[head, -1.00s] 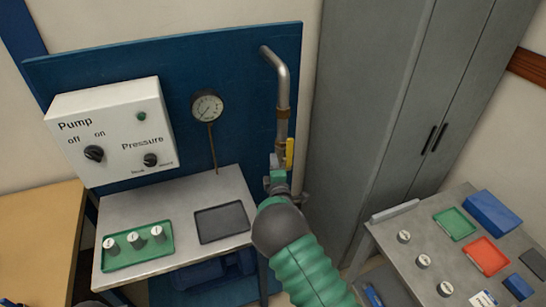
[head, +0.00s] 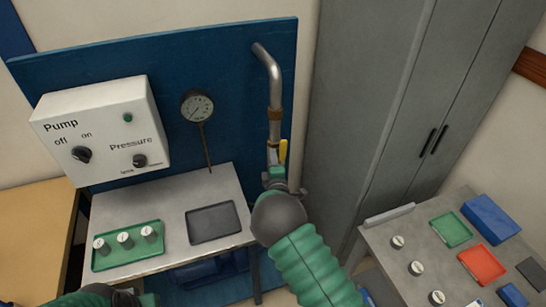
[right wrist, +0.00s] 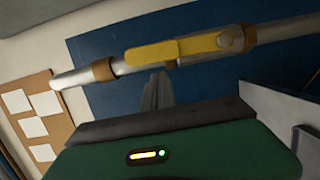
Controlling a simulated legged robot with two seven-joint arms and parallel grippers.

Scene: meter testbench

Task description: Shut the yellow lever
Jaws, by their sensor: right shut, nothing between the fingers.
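The yellow lever (head: 284,151) sits on the lower part of the metal pipe, in line with the pipe. In the right wrist view the lever (right wrist: 180,50) lies lengthwise along the pipe, above the fingers. My right gripper (head: 276,171) is just below and in front of the lever in the head view, partly hidden by my own wrist. Its closed fingers (right wrist: 157,92) point toward the pipe in the right wrist view, with nothing between them. I cannot tell whether they touch the lever. Part of my left arm shows at the bottom left, its fingers out of view.
The pipe (head: 275,85) runs down the blue board (head: 235,60) beside a gauge (head: 197,106). A pump box (head: 105,130) hangs at left. A bench (head: 170,205) holds a green tray (head: 127,261). A grey cabinet (head: 375,100) and side table (head: 400,225) stand at right.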

